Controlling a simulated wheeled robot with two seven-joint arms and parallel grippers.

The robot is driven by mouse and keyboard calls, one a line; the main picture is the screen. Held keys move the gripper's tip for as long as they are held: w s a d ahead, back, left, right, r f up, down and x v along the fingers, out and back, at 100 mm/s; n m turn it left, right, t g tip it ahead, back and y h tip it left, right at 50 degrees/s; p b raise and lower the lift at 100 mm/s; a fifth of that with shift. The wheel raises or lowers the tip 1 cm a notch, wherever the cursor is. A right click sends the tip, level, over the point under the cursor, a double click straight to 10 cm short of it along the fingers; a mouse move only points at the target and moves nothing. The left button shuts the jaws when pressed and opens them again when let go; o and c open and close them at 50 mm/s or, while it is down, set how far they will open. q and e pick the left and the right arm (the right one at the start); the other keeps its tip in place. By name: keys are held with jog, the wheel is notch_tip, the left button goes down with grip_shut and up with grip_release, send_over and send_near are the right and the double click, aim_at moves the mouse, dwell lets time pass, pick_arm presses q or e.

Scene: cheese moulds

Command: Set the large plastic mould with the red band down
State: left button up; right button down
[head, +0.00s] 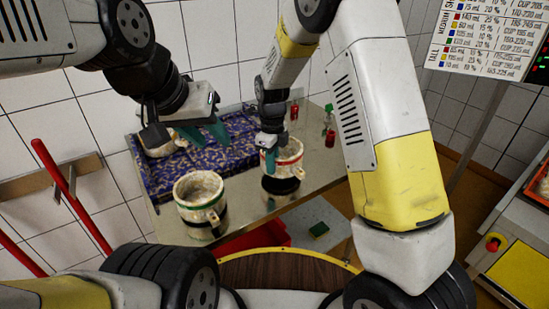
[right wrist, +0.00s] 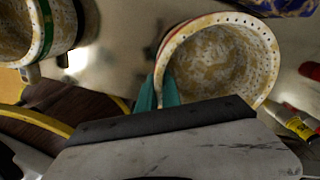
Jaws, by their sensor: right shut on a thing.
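The large whitish mould with the red band (head: 288,155) is at the right part of the steel table in the head view. My right gripper (head: 269,162) is shut on its near-left wall. In the right wrist view the teal fingers (right wrist: 168,92) pinch the wall of this mould (right wrist: 225,62), whose inside looks empty and stained. A dark round patch lies below the mould in the head view; I cannot tell whether its base touches the table. My left gripper (head: 204,132) is open and empty above the purple patterned mat (head: 235,150).
A mould with a green band (head: 200,212) stands on the steel table (head: 322,172), left of the red-banded one. Another pale mould (head: 160,148) is on the mat, partly hidden by my left gripper. A red crate (head: 262,237) is below.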

jog(key=shift+f, duration=1.25)
jog(key=shift+f, duration=0.15)
jog(key=c, duration=1.5)
grip_release()
jog(key=shift+c, duration=0.2)
